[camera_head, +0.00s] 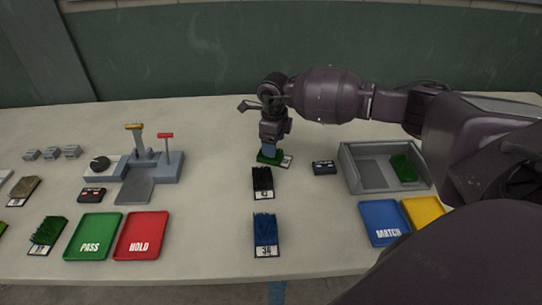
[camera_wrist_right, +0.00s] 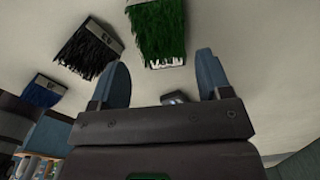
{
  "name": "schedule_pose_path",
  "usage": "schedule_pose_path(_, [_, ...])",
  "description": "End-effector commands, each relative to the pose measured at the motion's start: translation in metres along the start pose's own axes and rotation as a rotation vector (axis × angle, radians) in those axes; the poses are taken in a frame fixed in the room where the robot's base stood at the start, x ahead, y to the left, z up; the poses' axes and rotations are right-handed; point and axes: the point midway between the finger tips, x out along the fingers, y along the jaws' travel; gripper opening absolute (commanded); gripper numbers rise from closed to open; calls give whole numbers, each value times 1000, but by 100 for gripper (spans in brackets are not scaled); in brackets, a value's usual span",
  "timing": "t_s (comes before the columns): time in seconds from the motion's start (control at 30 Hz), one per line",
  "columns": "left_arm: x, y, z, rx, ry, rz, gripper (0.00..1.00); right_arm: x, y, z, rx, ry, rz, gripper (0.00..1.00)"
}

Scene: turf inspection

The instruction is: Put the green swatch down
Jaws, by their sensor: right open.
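A green swatch (camera_head: 267,157) with a white label lies on the table in the middle of the head view. My right gripper (camera_head: 270,150) points down right over it and partly hides it. In the right wrist view, the blue fingers of the right gripper (camera_wrist_right: 161,75) are spread apart. The green swatch (camera_wrist_right: 158,28) shows just beyond the fingertips there, with its label edge toward me. Nothing is seen clamped between the fingers. My left gripper is not in view.
A black swatch (camera_head: 262,179) and a blue swatch (camera_head: 265,232) lie nearer the front. A grey tray (camera_head: 362,178) holding a green piece (camera_head: 403,167) stands right, above a blue MATCH tray (camera_head: 383,216). PASS (camera_head: 92,240) and HOLD (camera_head: 143,238) trays and a lever device (camera_head: 150,165) are left.

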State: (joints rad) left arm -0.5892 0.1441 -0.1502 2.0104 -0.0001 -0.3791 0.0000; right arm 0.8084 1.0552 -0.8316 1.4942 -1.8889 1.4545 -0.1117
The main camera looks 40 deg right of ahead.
Motion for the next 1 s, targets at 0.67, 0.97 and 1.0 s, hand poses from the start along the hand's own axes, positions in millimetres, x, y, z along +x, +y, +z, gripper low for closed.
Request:
schedule_pose_path(0.67, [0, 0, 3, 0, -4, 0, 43, 47, -2, -3, 1, 0, 0, 62])
schedule_pose_path(0.97, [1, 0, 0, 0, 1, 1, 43, 47, -2, -3, 1, 0, 1, 32])
schedule_pose_path(1.0, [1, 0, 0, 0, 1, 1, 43, 47, -2, -3, 1, 0, 1, 32])
